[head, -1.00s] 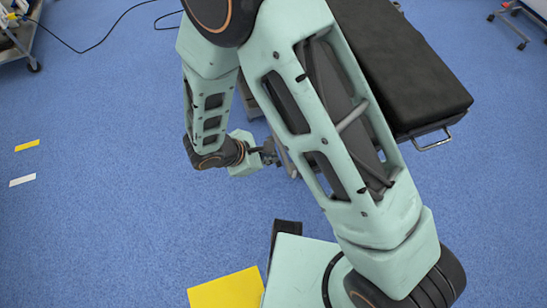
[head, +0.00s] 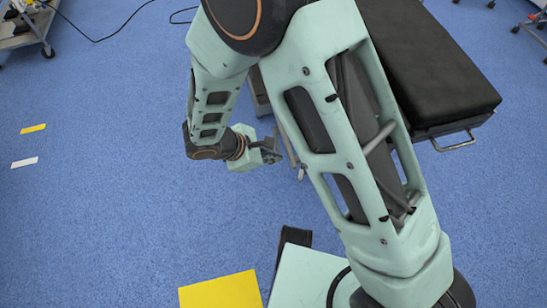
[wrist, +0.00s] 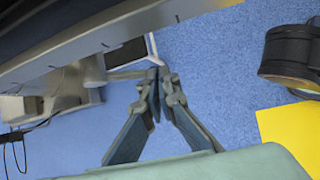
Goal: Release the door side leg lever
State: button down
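The operating table's black leg cushion (head: 425,60) fills the upper right of the head view, with a metal loop handle (head: 455,141) at its end. My gripper (head: 272,150) hangs low beside the table, left of the cushion, close to a thin pale bar (head: 290,150). In the wrist view my gripper's fingers (wrist: 159,88) converge, with their tips together. A pale metal frame (wrist: 137,71) shows by the tips; whether they touch it I cannot tell. I cannot make out the leg lever for certain; my arm hides part of the table's side.
In the wrist view, a long grey rail (wrist: 95,45) runs along the table's underside at upper left. A trolley (head: 28,35) stands far left, with a black cable (head: 100,35) on the floor.

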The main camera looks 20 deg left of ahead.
jog(key=shift+w+a+f+b, duration=0.15)
jog(key=shift+w+f+b, duration=0.2)
jog(key=shift+f, duration=0.2)
jog(key=shift+r, duration=0.2)
jog(key=shift+r+p, duration=0.5)
jog(key=shift+r, duration=0.15)
jog(key=shift+s, duration=0.15)
